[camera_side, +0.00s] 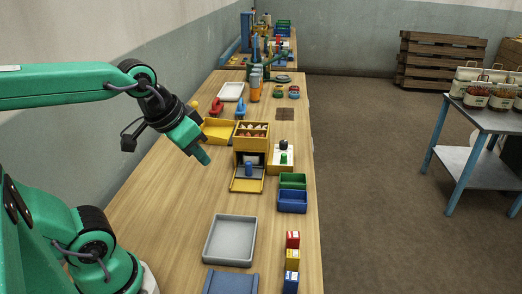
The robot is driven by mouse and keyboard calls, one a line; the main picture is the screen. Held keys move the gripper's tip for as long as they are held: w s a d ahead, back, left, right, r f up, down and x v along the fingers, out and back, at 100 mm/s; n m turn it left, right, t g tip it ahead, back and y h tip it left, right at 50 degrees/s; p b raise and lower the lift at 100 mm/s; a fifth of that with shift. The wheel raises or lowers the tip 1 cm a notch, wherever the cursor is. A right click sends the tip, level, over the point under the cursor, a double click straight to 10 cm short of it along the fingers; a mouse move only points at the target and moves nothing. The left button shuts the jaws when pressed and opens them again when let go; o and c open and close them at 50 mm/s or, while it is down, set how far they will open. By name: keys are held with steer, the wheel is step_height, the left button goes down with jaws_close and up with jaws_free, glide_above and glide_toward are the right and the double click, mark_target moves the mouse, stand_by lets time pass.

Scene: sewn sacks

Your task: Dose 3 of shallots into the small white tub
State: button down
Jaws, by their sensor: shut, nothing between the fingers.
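A yellow hopper box (237,143) stands mid-table, with several small reddish-brown and pale items (254,130) in its top that look like shallots. Below, in its dark front opening, is a small whitish shape (251,158) that could be the white tub; it is too small to tell. A small blue piece (249,170) stands in front of it on a yellow-edged tray (246,187). My gripper (205,158) is shut and empty, pointing down above the table, left of the hopper and apart from it.
Right of the hopper is a pale plate (274,168) with a green knob (284,158) and a black one. Green (292,180) and blue (292,201) bins, a grey tray (230,241) and small boxes (292,259) are nearer. A yellow tray (217,130) lies behind my gripper. The table's left middle is clear.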

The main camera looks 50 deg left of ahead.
steer(key=w+a+r, duration=0.1)
steer(key=w+r, duration=0.1)
steer(key=w, duration=0.4)
steer(key=w+a+r, duration=0.2)
steer(key=w, duration=0.5)
steer(key=n+g, duration=0.3)
glide_above(281, 141)
steer(key=s+d, duration=0.3)
steer(key=s+x, duration=0.3)
steer(key=x, duration=1.3)
steer(key=shift+a+f+y, duration=0.2)
steer(key=shift+f+y, duration=0.2)
steer(key=shift+f, duration=0.1)
steer(key=shift+s+d+x, duration=0.1)
steer(key=shift+s+x, duration=0.15)
steer(key=shift+x, duration=0.9)
steer(key=shift+s+d+x, duration=0.1)
steer(key=shift+s+x, duration=0.15)
steer(key=shift+x, duration=0.9)
steer(key=shift+s+d+x, duration=0.1)
steer(key=shift+s+x, duration=0.1)
steer(key=shift+x, duration=0.95)
steer(key=shift+f, duration=0.15)
steer(key=shift+w+a, duration=0.15)
steer(key=shift+w, duration=0.05)
